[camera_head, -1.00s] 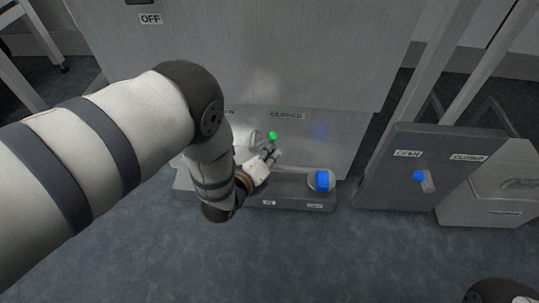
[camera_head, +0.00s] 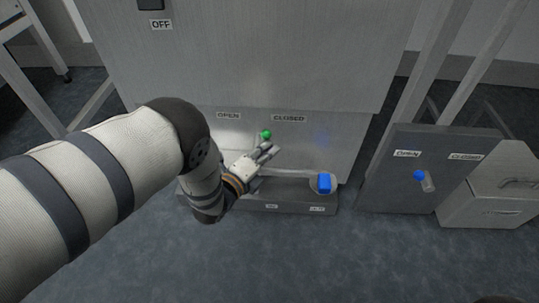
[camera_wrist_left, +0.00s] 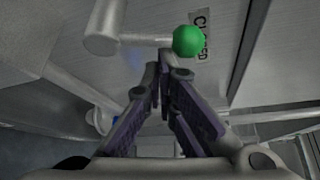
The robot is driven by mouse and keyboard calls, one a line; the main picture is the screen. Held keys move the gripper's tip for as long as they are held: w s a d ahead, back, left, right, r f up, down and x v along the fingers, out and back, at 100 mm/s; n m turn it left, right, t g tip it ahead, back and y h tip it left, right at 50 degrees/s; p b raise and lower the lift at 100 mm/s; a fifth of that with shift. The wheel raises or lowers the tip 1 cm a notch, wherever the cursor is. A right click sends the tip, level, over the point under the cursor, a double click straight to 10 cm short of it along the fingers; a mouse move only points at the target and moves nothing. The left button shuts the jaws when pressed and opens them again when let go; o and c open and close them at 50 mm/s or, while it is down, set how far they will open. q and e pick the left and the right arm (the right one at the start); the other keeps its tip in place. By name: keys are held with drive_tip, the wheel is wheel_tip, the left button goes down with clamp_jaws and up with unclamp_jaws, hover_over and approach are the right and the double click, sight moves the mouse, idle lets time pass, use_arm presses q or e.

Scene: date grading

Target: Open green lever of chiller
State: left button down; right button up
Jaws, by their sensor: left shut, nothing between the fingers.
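The green lever knob (camera_head: 266,133) sits low on the front of the grey chiller (camera_head: 250,60), below and between the OPEN label (camera_head: 228,115) and the CLOSED label (camera_head: 289,118). In the left wrist view the green knob (camera_wrist_left: 187,41) is on the end of a pale shaft that runs left to a round hub (camera_wrist_left: 105,27). My left gripper (camera_head: 275,150) is shut and empty, with its fingertips just below and right of the knob. The fingertips (camera_wrist_left: 165,72) show close to the knob in the wrist view; contact cannot be told.
A blue-ended handle (camera_head: 323,183) is on the low grey base below the chiller. A dark panel (camera_head: 385,185) with a blue-knobbed lever (camera_head: 419,175) and a metal box (camera_head: 500,200) stand to the right. The floor in front is clear.

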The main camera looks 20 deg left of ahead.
use_arm(q)
drive_tip(key=shift+s+a+r+n+t+h+p, duration=0.1)
drive_tip(key=shift+s+a+r+n+t+h, duration=0.1)
drive_tip(key=shift+a+n+t, duration=0.4)
drive_tip(key=shift+s+a+r+n+t+h+p, duration=0.1)
drive_tip(key=shift+s+a+n+t+h+p, duration=0.1)
drive_tip(key=shift+a+n, duration=0.75)
drive_tip(key=shift+s+a+r+n+t+h+p, duration=0.15)
drive_tip(key=shift+a+n+t, duration=0.35)
drive_tip(key=shift+a, duration=0.4)
drive_tip(key=shift+a+f, duration=0.1)
drive_tip(key=shift+a, duration=0.05)
